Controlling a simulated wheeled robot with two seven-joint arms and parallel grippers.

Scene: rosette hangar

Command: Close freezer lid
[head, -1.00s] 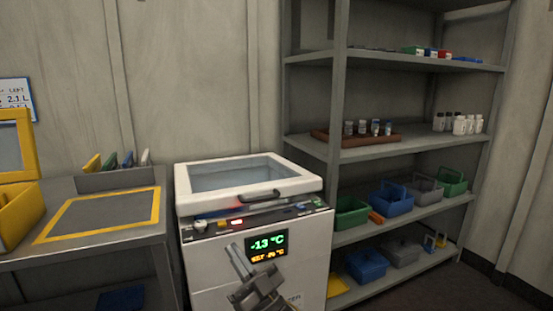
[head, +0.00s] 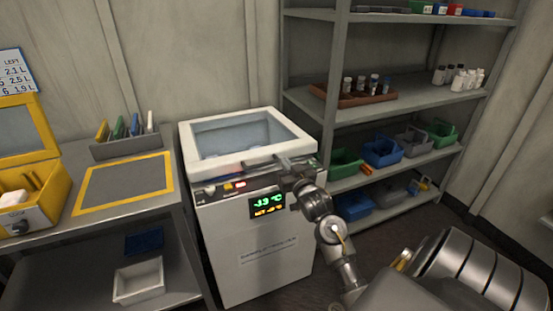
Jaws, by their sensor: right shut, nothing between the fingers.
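The white freezer (head: 262,250) stands in the middle with a display reading -13 °C. Its lid (head: 187,147), a white frame around a clear window, lies low over the top; I cannot tell whether its front edge is flush. My right gripper (head: 284,164) is shut and empty at the right part of the lid's front edge, over the control panel. My left gripper is not in view.
A grey shelf rack (head: 425,98) with vials, bottles and coloured bins stands close on the right. Floor shows at the lower right.

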